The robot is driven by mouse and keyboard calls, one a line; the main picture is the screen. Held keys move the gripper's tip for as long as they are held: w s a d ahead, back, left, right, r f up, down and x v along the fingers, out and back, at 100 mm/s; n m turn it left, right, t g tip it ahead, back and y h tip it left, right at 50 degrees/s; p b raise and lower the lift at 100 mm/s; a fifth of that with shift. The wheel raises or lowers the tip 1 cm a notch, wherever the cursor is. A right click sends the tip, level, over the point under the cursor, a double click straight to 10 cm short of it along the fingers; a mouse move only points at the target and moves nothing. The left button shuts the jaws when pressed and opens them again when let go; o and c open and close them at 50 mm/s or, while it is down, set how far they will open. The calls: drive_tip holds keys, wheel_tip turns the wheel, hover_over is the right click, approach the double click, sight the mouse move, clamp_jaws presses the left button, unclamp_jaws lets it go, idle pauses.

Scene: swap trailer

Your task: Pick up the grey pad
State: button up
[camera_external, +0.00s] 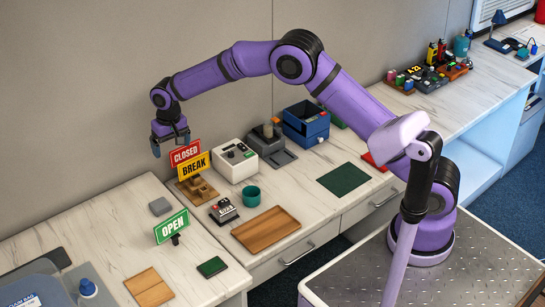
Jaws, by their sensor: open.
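A small grey block-like pad (160,206) lies flat on the left part of the marble-look counter, just behind the green OPEN sign (172,226). My gripper (171,147) points down in the air above and a little right of the pad, close over the red CLOSED sign (185,154) and the yellow BREAK sign (194,167). Its fingers are apart with nothing seen between them. The pad is clear of the gripper and fully in view.
The signs' brown stand (197,189) is right of the pad. A white box with controls (236,161), a teal cup (251,196), a wooden tray (266,230) and a dark green mat (343,179) lie further right.

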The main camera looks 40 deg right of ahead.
hover_over(162, 206)
wheel_tip(162, 206, down, 10)
drive_tip(key=shift+g, duration=0.3)
wheel_tip(162, 206, down, 11)
drive_tip(key=shift+w+r, duration=0.1)
drive_tip(key=shift+r, duration=0.05)
drive_tip(key=shift+c, duration=0.4)
drive_tip(key=c, duration=0.9)
